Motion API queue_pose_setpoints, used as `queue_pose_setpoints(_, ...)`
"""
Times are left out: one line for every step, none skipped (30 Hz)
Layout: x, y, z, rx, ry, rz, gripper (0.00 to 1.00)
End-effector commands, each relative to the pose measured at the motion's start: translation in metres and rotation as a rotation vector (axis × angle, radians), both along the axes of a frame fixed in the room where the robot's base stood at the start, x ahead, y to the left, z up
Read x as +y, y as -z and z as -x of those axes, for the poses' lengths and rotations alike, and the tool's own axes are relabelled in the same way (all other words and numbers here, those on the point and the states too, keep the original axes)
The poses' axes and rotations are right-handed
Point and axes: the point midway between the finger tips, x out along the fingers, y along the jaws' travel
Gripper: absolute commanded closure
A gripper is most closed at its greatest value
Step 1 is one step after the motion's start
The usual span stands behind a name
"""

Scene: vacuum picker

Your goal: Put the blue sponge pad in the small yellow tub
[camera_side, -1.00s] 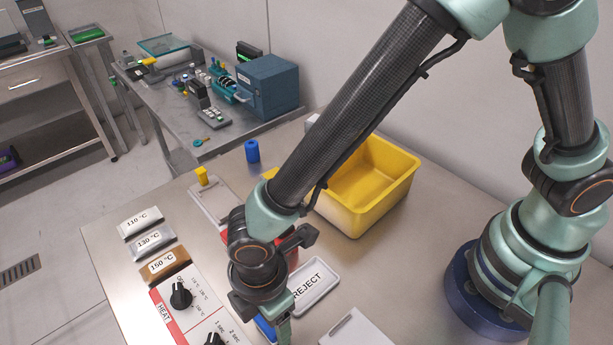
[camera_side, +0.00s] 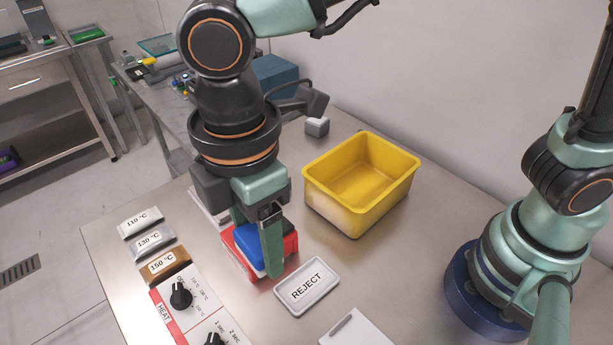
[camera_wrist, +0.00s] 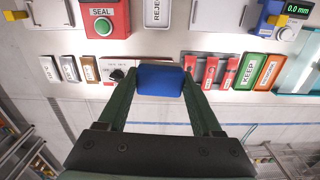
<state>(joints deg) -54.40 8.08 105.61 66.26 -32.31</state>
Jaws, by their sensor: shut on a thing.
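The blue sponge pad (camera_side: 249,246) is between the fingers of my gripper (camera_side: 262,262) in the side view, held upright beside the red box. It also shows in the wrist view (camera_wrist: 160,82), with a finger on each side of it. My gripper is shut on the pad, and one finger covers part of it in the side view. The yellow tub (camera_side: 330,208) stands behind and to the right of my gripper in the side view, open at the top and looking empty. The tub does not show in the wrist view.
A red box (camera_side: 290,243) marked SEAL in the wrist view (camera_wrist: 105,30) is beside the held pad. The white REJECT tray (camera_side: 307,286) lies at the front right of my gripper. Labelled temperature blocks (camera_side: 148,241) and a heat panel (camera_side: 183,305) are at left.

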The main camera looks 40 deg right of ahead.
Motion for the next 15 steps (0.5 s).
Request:
queue_pose_setpoints(-0.010,-0.002,-0.010,0.000,0.053,-0.001,0.86)
queue_pose_setpoints(-0.017,-0.002,-0.016,0.000,0.090,0.000,0.86)
queue_pose_setpoints(-0.028,-0.003,-0.025,0.000,0.147,0.000,0.86)
queue_pose_setpoints(-0.037,-0.003,-0.032,0.000,0.195,0.000,0.86)
queue_pose_setpoints(-0.047,-0.004,-0.039,0.000,0.247,0.000,0.86)
queue_pose_setpoints(-0.061,-0.004,-0.049,0.000,0.321,0.000,0.86)
queue_pose_setpoints(-0.073,-0.005,-0.055,-0.001,0.378,-0.001,0.86)
queue_pose_setpoints(-0.084,-0.005,-0.062,-0.001,0.434,-0.001,0.86)
queue_pose_setpoints(-0.100,-0.005,-0.069,-0.001,0.509,-0.001,0.86)
queue_pose_setpoints(-0.112,-0.006,-0.075,-0.001,0.566,-0.001,0.86)
queue_pose_setpoints(-0.123,-0.006,-0.079,-0.001,0.622,-0.001,0.86)
queue_pose_setpoints(-0.139,-0.006,-0.085,-0.001,0.696,-0.001,0.86)
queue_pose_setpoints(-0.151,-0.007,-0.088,-0.001,0.751,-0.001,0.86)
queue_pose_setpoints(-0.163,-0.007,-0.092,-0.001,0.807,-0.001,0.86)
queue_pose_setpoints(-0.179,-0.007,-0.095,-0.001,0.883,-0.001,0.86)
